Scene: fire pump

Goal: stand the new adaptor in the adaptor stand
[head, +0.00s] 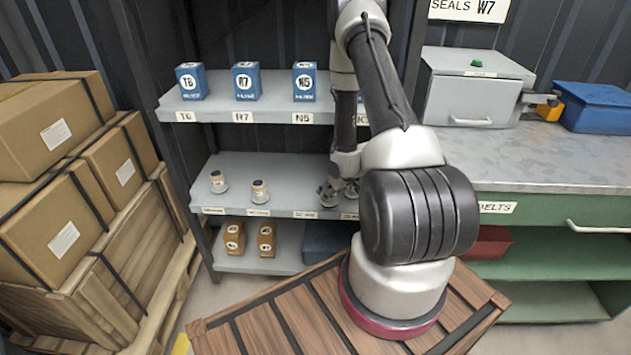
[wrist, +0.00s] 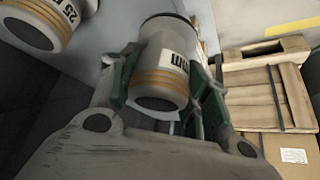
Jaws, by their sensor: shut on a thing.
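My gripper (wrist: 166,82) is shut on an adaptor (wrist: 160,84), a pale cylinder with tan bands and a black-lettered label, in the wrist view. The fingers hold it on both sides. In the head view my gripper (head: 338,190) is low at the middle shelf, right of two other adaptors, and the held one cannot be made out. Those two stand upright, a left one (head: 218,182) and a right one (head: 259,191). Another banded adaptor (wrist: 42,20) marked 25 shows in the wrist view, apart from the held one. I cannot pick out the adaptor stand.
The middle shelf (head: 240,165) has labels along its front edge. Blue boxes (head: 246,82) stand on the shelf above, orange boxes (head: 235,238) below. Cartons (head: 45,115) are stacked at the left. A workbench (head: 540,160) is at the right, with a grey case (head: 470,85).

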